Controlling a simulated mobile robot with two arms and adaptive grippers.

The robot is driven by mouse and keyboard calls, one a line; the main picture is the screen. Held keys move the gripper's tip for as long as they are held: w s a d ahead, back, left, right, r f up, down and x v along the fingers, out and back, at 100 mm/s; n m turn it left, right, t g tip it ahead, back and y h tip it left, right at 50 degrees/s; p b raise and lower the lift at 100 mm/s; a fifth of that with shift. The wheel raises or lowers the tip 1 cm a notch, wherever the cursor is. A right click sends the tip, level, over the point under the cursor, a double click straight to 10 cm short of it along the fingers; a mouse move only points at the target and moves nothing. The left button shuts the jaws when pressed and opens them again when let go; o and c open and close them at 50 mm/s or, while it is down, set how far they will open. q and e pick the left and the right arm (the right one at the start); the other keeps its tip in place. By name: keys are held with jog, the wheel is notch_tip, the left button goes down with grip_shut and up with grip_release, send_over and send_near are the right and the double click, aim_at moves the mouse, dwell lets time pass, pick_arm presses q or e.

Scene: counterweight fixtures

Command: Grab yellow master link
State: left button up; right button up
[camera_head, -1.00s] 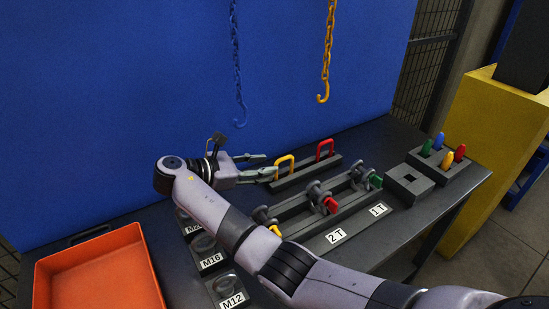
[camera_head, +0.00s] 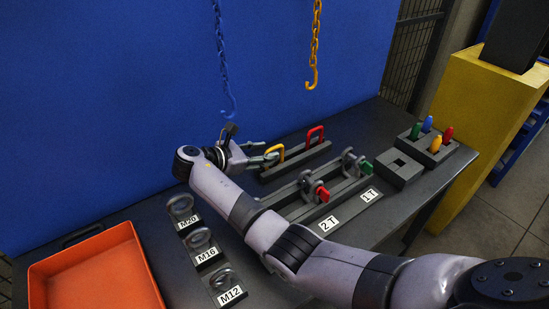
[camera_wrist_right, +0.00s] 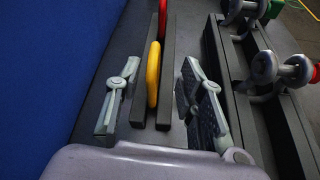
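The yellow master link (camera_head: 274,152) stands upright in the near-left part of a dark slotted rack (camera_head: 297,158). In the wrist view the yellow link (camera_wrist_right: 153,74) stands in the gap between my right gripper's two fingers (camera_wrist_right: 160,72). The fingers are open, one on each side, with visible space between each finger and the link. In the head view my right gripper (camera_head: 263,153) is at the left end of the rack, close to the yellow link. A red master link (camera_head: 315,134) stands farther along the same rack. My left gripper is not in view.
Shackles with red (camera_head: 322,194) and green (camera_head: 366,167) pins sit on a rack right of the link rack. Eye bolts (camera_head: 200,240), an orange tray (camera_head: 95,270) and a block with coloured pegs (camera_head: 430,150) share the table. A blue chain (camera_head: 222,60) and yellow chain (camera_head: 315,45) hang behind.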

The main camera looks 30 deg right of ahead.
aim_at(270, 149)
jog(key=x, duration=0.2)
jog(key=p+x, duration=0.1)
jog(key=x, duration=0.1)
jog(key=shift+w+d, duration=0.25)
jog(key=shift+w, duration=0.2)
jog(key=shift+d+f, duration=0.15)
jog(key=shift+d, duration=0.15)
jog(key=shift+a, duration=0.1)
jog(key=shift+c, duration=0.8)
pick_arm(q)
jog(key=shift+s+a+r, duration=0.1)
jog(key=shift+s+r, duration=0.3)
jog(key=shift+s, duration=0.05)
pick_arm(e)
grip_shut()
